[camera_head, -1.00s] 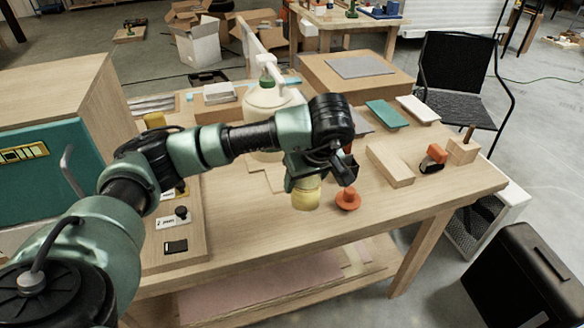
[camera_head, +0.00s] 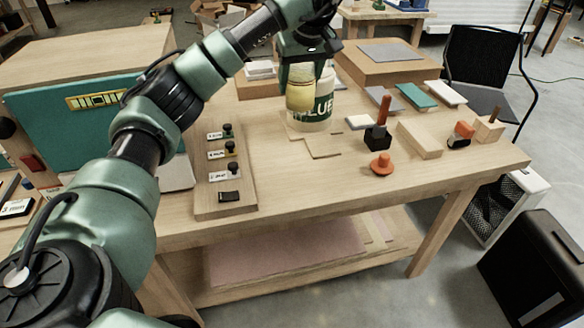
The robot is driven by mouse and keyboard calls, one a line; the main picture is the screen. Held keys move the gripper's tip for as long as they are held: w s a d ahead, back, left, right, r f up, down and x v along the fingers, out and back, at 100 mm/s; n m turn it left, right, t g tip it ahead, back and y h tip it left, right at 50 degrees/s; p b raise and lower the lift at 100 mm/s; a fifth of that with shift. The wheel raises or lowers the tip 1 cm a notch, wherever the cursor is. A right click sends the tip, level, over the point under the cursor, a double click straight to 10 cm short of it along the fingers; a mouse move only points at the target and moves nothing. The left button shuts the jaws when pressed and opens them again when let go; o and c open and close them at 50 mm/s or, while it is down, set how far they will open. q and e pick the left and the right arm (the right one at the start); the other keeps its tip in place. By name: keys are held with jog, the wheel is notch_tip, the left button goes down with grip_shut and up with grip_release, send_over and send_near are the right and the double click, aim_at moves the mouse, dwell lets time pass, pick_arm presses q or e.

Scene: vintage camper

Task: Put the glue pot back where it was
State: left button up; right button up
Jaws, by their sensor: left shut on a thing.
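My left gripper (camera_head: 303,64) points down and is shut on a small yellowish jar (camera_head: 300,92), which I take to be the glue pot. The jar hangs upright above the workbench. Behind it stands a large white container (camera_head: 321,116) with a green label reading "GLUE", partly hidden by the jar and gripper. I cannot tell whether the jar touches the container. An orange knobbed piece (camera_head: 381,165) lies near the bench's front edge. My right gripper is not in view.
Thin wooden pieces (camera_head: 323,148) lie below the jar. To the right are a black holder (camera_head: 377,138) with a red handle, a wooden block (camera_head: 419,139) and an orange-and-black tool (camera_head: 461,135). A board with labelled knobs (camera_head: 225,178) is left. The front middle is clear.

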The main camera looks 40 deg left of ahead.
aim_at(299, 105)
pick_arm(q)
jog(key=f, duration=0.3)
jog(key=f+p, duration=0.1)
jog(key=f, duration=0.2)
jog(key=shift+w+f, duration=0.2)
jog(key=shift+f, duration=0.15)
notch_tip(299, 105, down, 13)
jog(key=shift+r+p, duration=0.15)
jog(key=shift+p, duration=0.95)
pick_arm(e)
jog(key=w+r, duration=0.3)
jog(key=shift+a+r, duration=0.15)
pick_arm(q)
jog(key=shift+f, duration=0.2)
jog(key=o, duration=1.6)
jog(key=shift+c, duration=0.2)
